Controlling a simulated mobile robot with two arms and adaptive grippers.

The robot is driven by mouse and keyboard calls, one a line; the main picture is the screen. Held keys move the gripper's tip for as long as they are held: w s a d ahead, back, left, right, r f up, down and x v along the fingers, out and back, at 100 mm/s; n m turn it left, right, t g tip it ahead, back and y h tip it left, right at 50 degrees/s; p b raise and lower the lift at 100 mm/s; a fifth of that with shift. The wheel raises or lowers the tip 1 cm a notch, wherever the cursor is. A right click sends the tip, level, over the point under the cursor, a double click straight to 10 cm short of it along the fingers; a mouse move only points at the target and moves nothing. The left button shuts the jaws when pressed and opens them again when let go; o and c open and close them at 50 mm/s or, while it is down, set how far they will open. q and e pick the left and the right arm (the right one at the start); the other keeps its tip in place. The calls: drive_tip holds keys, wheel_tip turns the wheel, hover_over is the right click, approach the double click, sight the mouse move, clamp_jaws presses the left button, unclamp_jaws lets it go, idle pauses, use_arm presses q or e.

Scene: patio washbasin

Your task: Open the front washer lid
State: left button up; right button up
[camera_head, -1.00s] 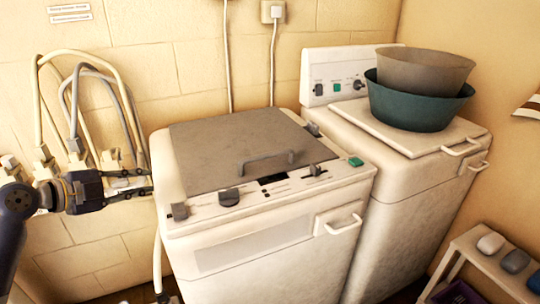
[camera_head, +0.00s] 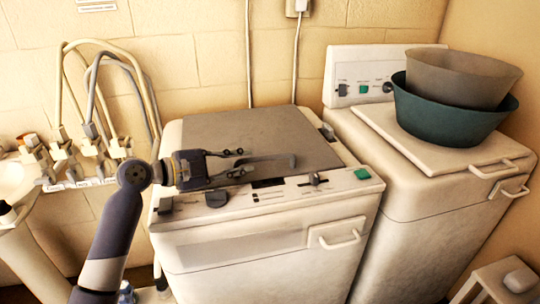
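The front washer (camera_head: 265,262) is a white top-loading machine. Its grey lid (camera_head: 265,125) lies flat and shut on top. A grey bar handle (camera_head: 278,158) stands near the lid's front edge. My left gripper (camera_head: 241,162) reaches in from the left over the front part of the lid. Its two dark fingers are apart, pointing right at the handle's left part. The fingers hide the handle's left end, and I cannot tell whether they touch it. My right gripper is not in view.
A control panel with a dark knob (camera_head: 216,197) and a green button (camera_head: 362,174) runs along the washer's front edge. A second white machine (camera_head: 420,200) stands to the right, bearing a teal basin (camera_head: 440,125) and a grey basin (camera_head: 465,78). Hoses and taps (camera_head: 90,148) are at left.

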sight(261, 158)
use_arm(q)
drive_tip(key=p+x, duration=0.1)
drive_tip(key=x, duration=0.2)
drive_tip(key=shift+w+d+r, duration=0.1)
drive_tip(key=shift+w+d, duration=0.1)
drive_tip(key=p+x, duration=0.1)
drive_tip(key=x, duration=0.2)
drive_tip(key=shift+w+d, duration=0.15)
drive_tip(key=shift+d, duration=0.2)
drive_tip(key=shift+w+d+f, duration=0.25)
drive_tip(key=shift+f, duration=0.1)
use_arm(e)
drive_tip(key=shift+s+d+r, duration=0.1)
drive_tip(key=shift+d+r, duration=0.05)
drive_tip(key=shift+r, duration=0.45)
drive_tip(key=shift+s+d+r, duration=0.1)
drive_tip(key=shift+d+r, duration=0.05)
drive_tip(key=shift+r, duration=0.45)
use_arm(q)
drive_tip(key=shift+c, duration=0.2)
drive_tip(key=c, duration=0.4)
clamp_jaws()
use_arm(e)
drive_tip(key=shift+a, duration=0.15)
